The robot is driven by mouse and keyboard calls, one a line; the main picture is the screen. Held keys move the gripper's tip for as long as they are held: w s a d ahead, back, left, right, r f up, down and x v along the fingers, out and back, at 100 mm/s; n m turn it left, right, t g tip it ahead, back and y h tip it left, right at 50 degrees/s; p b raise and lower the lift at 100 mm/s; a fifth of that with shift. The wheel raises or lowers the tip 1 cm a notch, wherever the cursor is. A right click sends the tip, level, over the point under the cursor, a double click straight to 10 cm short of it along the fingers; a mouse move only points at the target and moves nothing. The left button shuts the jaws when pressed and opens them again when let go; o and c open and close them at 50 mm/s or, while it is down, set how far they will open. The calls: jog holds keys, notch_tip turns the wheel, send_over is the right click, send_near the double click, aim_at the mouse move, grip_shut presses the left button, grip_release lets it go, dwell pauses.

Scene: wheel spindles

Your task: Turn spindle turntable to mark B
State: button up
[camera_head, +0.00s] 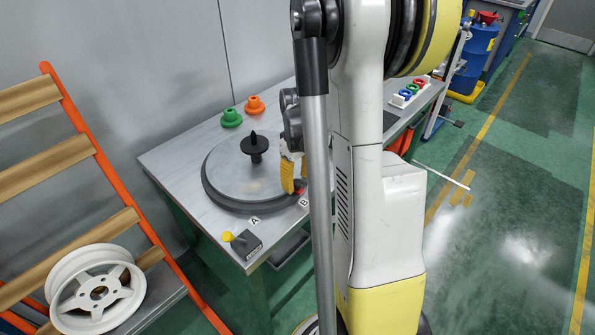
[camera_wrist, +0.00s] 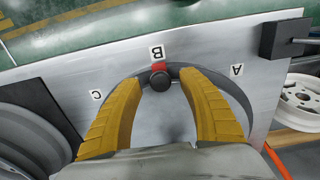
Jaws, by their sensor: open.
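The spindle turntable (camera_head: 228,182) is a grey disc with a dark rim and a black cone-topped spindle (camera_head: 254,147) at its centre. In the wrist view, a round black knob (camera_wrist: 160,81) stands at the turntable's edge, with a red pointer (camera_wrist: 158,66) beside it. The pointer lies right by mark B (camera_wrist: 157,53). Mark A (camera_wrist: 237,71) is to the right and mark C (camera_wrist: 96,96) to the left. My gripper (camera_wrist: 158,92) is open, its yellow fingers on either side of the knob with visible gaps. In the head view, my gripper (camera_head: 292,174) is at the turntable's right edge, partly hidden by my arm.
The turntable sits on a grey workbench (camera_head: 163,163). A black box with a yellow-knobbed lever (camera_head: 246,244) is at the front corner. An orange rack with a white wheel (camera_head: 97,291) stands left.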

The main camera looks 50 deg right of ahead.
notch_tip(320, 180, up, 12)
jog(key=shift+f, duration=0.25)
jog(key=shift+a, duration=0.1)
dwell(0.4)
jog(key=s+a+r+t, duration=0.1)
jog(key=s+a+t, duration=0.1)
jog(key=a, duration=0.6)
jog(key=s+a+r+t, duration=0.2)
jog(key=a, duration=0.7)
jog(key=s+a+r+t, duration=0.2)
jog(key=a+t, duration=0.1)
jog(key=a, duration=0.6)
